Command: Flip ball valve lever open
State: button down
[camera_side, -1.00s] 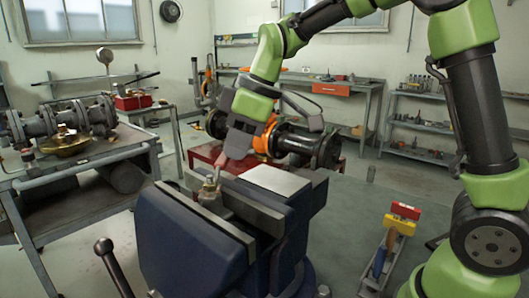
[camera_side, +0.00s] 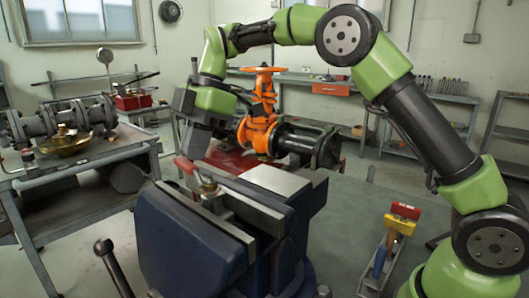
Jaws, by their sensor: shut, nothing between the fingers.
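The ball valve (camera_side: 208,186) is a small brassy-grey body held in the jaws of the blue bench vise (camera_side: 190,245). Its red lever (camera_side: 187,166) leans up and to the left from the top of the valve. My gripper (camera_side: 192,152) is above the vise, pointing down, just over the upper end of the lever. It is shut with nothing between its fingers. The fingertips are small and dark here, and I cannot tell whether they touch the lever.
An orange gate valve with a handwheel (camera_side: 262,115) and black flanged pipe stands behind the vise. A cart with pipe fittings (camera_side: 60,165) is at left. A tool holder with coloured handles (camera_side: 392,245) lies at right on the grey bench. The bench between is mostly clear.

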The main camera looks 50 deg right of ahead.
jog(key=shift+w+a, duration=0.15)
jog(key=shift+a, duration=0.2)
dwell(0.5)
jog(key=v, duration=0.7)
jog(key=shift+r, duration=0.2)
jog(key=shift+d, duration=0.1)
dwell(0.4)
